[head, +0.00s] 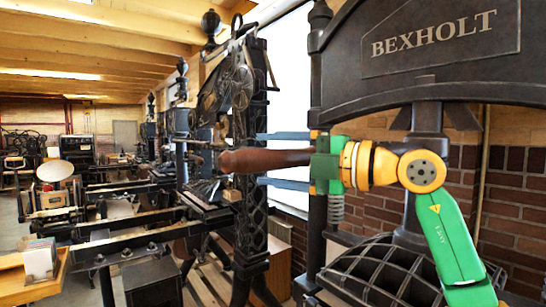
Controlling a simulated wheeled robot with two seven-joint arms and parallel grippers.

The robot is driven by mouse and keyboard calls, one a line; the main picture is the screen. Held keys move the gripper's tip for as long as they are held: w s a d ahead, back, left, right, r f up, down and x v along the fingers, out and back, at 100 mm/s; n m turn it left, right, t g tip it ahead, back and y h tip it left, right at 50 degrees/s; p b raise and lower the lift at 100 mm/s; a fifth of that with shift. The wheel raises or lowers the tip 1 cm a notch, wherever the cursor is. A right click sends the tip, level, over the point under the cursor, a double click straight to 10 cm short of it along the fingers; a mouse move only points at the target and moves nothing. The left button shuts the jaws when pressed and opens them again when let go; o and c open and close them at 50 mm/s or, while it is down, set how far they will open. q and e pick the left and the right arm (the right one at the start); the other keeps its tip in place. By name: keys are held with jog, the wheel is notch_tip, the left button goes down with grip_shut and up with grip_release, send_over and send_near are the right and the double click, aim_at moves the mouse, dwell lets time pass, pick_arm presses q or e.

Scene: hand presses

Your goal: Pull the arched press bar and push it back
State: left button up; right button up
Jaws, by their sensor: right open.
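The press bar's brown wooden handle (240,160) lies level in the middle of the head view, its rounded, thicker end to the left. My right gripper (262,158) comes from the right on a green and orange arm. Its two grey fingers are spread, one above and one below the handle, with a visible gap on both sides. The handle's right end meets or passes behind the green gripper body, so its contact there is hidden. The arched metal part of the bar cannot be clearly made out. The black press marked BEXHOLT (430,75) stands at the right. My left gripper is not in view.
Another black iron press (243,110) stands behind the handle, with a long bed reaching left. A wooden table (22,290) with a card box (40,259) is at the lower left. A brick wall (510,200) stands behind at the right.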

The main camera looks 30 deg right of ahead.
jog(key=shift+s, duration=0.1)
grip_shut()
dwell(1.2)
